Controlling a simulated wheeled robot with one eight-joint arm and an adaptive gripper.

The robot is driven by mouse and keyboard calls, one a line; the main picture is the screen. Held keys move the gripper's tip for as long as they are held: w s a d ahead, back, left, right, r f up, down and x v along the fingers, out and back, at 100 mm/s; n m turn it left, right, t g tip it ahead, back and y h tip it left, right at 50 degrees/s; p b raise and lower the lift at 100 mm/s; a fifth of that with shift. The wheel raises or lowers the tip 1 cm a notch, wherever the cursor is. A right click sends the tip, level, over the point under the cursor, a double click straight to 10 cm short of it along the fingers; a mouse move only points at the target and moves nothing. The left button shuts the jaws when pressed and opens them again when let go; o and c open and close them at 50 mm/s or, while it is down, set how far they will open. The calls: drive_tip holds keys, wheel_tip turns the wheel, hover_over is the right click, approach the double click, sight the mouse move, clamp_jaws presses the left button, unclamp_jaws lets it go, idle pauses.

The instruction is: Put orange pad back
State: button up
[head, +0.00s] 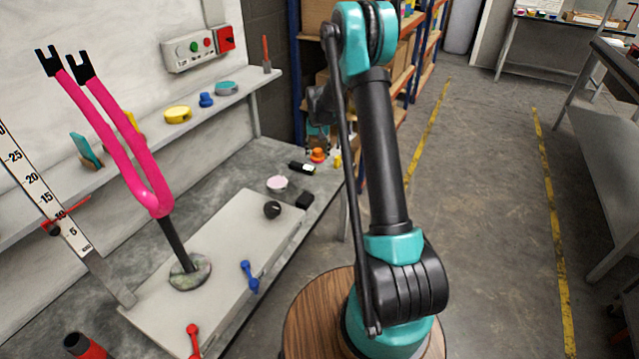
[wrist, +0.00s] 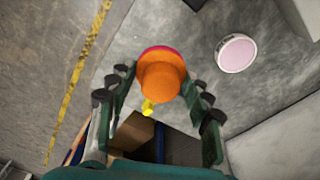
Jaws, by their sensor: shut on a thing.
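The orange pad (wrist: 160,80) is a round knob shape with a red-pink edge. In the wrist view it sits between the fingers of my gripper (wrist: 161,93), which is shut on it. In the head view the orange pad (head: 317,154) shows small below my gripper (head: 318,142), near the far end of the grey bench. My arm partly hides that area. I cannot tell whether the pad touches the bench.
A wall shelf (head: 228,104) bears a yellow pad (head: 178,115), a blue pad (head: 206,100) and a teal pad (head: 227,88). A pale pink round tin (head: 277,184) stands on the bench, also in the wrist view (wrist: 236,53). A pink fork frame (head: 152,195) rises at left.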

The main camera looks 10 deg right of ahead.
sight(318, 188)
wheel_tip(318, 188, down, 15)
drive_tip(key=shift+f, duration=0.15)
idle(0.4)
drive_tip(key=o, duration=1)
drive_tip(key=shift+f, duration=0.1)
